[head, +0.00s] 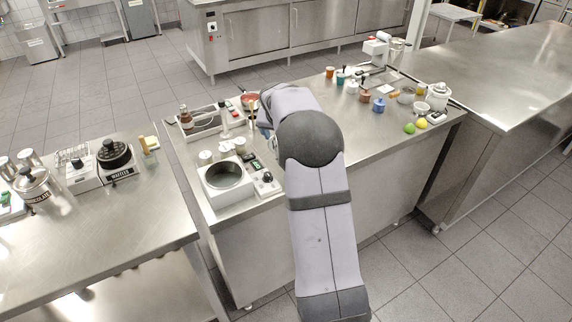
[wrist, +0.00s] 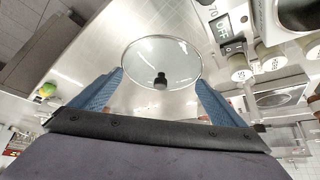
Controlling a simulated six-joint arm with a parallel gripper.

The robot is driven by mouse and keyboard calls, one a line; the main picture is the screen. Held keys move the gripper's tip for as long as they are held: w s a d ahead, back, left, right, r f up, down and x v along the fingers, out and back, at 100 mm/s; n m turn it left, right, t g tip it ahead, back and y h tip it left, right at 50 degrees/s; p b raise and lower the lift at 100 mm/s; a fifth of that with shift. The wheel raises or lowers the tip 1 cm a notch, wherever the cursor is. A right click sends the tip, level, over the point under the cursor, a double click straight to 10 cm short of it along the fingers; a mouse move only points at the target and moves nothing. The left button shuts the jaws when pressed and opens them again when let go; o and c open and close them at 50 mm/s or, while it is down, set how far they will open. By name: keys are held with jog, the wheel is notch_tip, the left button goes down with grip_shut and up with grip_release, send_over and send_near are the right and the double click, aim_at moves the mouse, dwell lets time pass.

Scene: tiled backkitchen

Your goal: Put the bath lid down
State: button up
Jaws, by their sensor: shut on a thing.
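The bath lid (wrist: 150,58) is a round clear glass disc with a pale rim and a small black knob. In the head view my arm hides the lid and most of the gripper. The bath (head: 206,193), a white square box with a round, uncovered steel well, stands at the near left of the middle table.
Small labelled jars (head: 205,157) stand behind the bath, and a white unit with a knob (head: 266,183) stands beside it. A tray with bottles (head: 200,124) is farther back. Cups, pots and a green lime (head: 409,128) occupy the table's right end. Bare steel lies between.

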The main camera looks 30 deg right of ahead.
jog(key=shift+w+d+r, duration=0.15)
jog(key=shift+w+r, duration=0.25)
jog(key=shift+w, duration=0.2)
jog(key=shift+f+p, duration=1.3)
jog(key=shift+f, duration=3.7)
jog(key=shift+f, duration=0.15)
jog(key=o, duration=0.7)
jog(key=shift+o, duration=0.2)
jog(key=shift+s+r, duration=0.1)
jog(key=shift+r, duration=0.15)
jog(key=b+v, duration=0.4)
jog(key=v, duration=0.8)
